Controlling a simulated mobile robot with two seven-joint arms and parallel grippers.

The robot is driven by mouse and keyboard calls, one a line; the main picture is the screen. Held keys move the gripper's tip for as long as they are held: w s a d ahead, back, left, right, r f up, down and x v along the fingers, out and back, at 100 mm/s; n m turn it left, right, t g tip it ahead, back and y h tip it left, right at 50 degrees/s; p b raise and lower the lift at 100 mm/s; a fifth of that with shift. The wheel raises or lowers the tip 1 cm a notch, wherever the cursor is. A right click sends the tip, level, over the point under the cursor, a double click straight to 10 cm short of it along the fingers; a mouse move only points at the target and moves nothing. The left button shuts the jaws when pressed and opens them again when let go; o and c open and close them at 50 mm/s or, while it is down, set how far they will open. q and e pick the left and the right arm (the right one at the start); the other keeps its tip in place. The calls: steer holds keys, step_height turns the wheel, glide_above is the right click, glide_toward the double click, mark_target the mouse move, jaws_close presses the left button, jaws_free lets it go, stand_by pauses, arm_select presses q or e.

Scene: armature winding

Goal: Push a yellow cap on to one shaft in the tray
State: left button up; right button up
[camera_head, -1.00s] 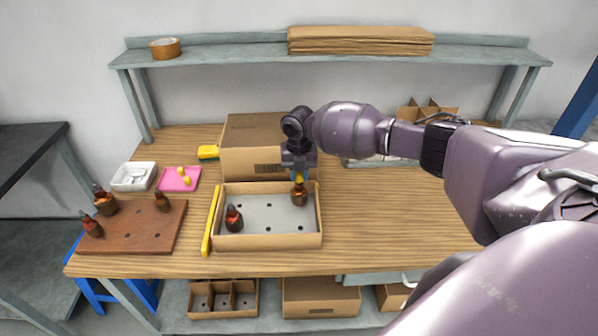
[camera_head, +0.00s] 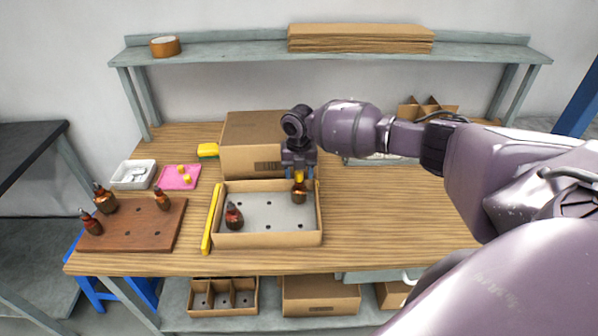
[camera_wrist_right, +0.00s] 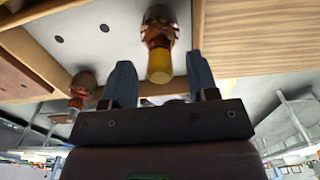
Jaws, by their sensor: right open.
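The tray (camera_head: 257,240) is a cardboard-coloured box with a grey, holed floor. Two copper armatures stand upright in it. The right armature (camera_head: 299,193) has a yellow cap (camera_head: 299,177) at the top of its shaft; the cap also shows in the right wrist view (camera_wrist_right: 159,66). The left armature (camera_head: 234,215) shows no yellow cap. My right gripper (camera_head: 300,175) is just above the right armature; in the right wrist view its blue fingers (camera_wrist_right: 160,82) stand apart on both sides of the cap, with gaps. My left gripper is out of view.
A pink mat (camera_head: 178,177) holds more yellow caps (camera_head: 186,178). A brown board (camera_head: 135,232) carries several armatures. A yellow bar (camera_head: 212,219) lies left of the tray, and a closed carton (camera_head: 245,130) stands behind it.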

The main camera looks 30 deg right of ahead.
step_height(320, 180, up, 11)
steer(key=shift+f, duration=0.15)
stand_by(0.5)
step_height(320, 180, up, 11)
steer(key=shift+b, duration=0.4)
steer(key=shift+f, duration=0.1)
